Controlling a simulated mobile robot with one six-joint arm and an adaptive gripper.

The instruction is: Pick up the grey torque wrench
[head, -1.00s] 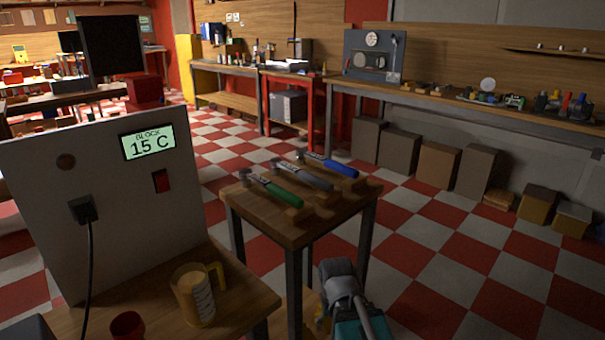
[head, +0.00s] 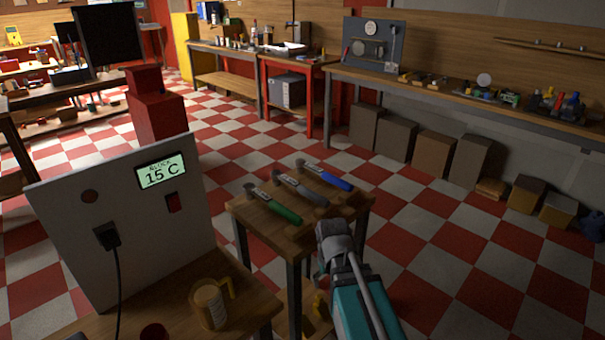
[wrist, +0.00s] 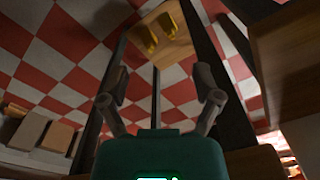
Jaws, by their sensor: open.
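The grey torque wrench (head: 301,188) lies on the small wooden table in the head view. It is the middle of three wrenches, between a green-handled one (head: 275,206) and a blue-handled one (head: 328,178). My gripper (wrist: 161,80) shows in the wrist view with its two fingers spread apart and nothing held between them. A dark upright bar shows beyond the fingers. In the head view my arm is at the front right of the small table, apart from the grey wrench; the fingers are not clear there. No wrench is visible in the wrist view.
The small table (head: 245,214) has a lower shelf with yellow things (wrist: 160,35). A grey panel box reading 15 C (head: 140,240) and a yellow mug (head: 209,305) stand on the bench at front left. Checkered floor (head: 440,260) is open to the right.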

